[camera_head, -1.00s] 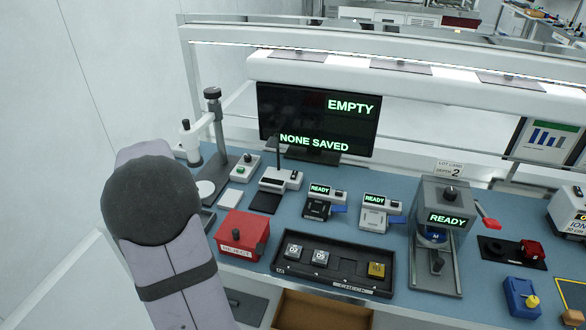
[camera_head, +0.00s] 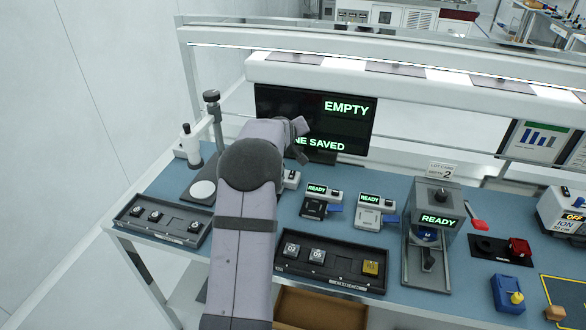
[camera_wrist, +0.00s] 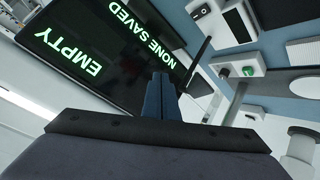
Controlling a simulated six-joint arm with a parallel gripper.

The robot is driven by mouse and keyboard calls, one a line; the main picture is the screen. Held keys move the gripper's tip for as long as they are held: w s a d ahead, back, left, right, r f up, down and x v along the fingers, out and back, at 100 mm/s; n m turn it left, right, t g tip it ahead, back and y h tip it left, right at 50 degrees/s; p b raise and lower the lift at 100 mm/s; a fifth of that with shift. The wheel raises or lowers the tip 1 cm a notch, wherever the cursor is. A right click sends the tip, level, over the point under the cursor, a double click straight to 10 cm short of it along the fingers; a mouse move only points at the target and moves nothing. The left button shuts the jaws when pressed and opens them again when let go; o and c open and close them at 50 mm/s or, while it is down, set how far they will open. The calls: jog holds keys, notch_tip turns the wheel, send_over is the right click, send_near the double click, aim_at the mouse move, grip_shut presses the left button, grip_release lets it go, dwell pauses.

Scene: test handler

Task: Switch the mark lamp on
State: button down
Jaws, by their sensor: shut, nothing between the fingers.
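No part in view is readable as the mark lamp. A small white box with a green button and a dark knob (camera_wrist: 240,66) shows right of centre in the wrist view, beside the microscope's post; my arm hides it in the head view. A white device with a dark screen and a small black switch (camera_wrist: 222,18) is at the top of the wrist view; it is mostly hidden in the head view. My gripper (camera_wrist: 160,80) is shut and empty, in front of the monitor (camera_head: 350,120) and apart from both boxes.
The microscope stand (camera_head: 213,130) is left of my arm. A dark tray with several parts (camera_head: 160,237) lies at the left edge. A second tray (camera_head: 340,283), two small READY units (camera_head: 318,205) and a larger press-like READY station (camera_head: 435,235) lie to the right. A thin black rod (camera_wrist: 198,62) stands near my fingers.

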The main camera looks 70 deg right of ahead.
aim_at(292, 176)
jog(key=shift+s+d+f+n+p, duration=0.1)
jog(key=shift+f+n+p, duration=0.1)
jog(key=shift+f+n, duration=0.75)
jog(key=shift+s+d+f+n+p, duration=0.1)
jog(key=shift+f+n+p, duration=0.1)
jog(key=shift+f+n, duration=0.75)
jog(key=shift+f+m, duration=0.3)
jog(key=shift+f, duration=0.1)
jog(key=shift+d+f+b, duration=0.25)
jog(key=shift+f+b, duration=0.6)
jog(key=shift+f, duration=0.55)
jog(key=shift+d+f+b, duration=0.2)
jog(key=shift+f+b, duration=0.7)
jog(key=shift+f, duration=0.5)
jog(key=shift+d+f+b, duration=0.25)
jog(key=shift+f+b, duration=0.6)
jog(key=shift+f, duration=0.55)
jog(key=shift+f, duration=0.15)
jog(key=shift+f+b, duration=0.35)
jog(key=shift+b, duration=0.05)
jog(key=shift+d+f+b, duration=0.1)
jog(key=shift+f+b, duration=0.2)
jog(key=shift+r, duration=0.1)
jog(key=shift+r+p, duration=0.4)
jog(key=shift+r, duration=0.3)
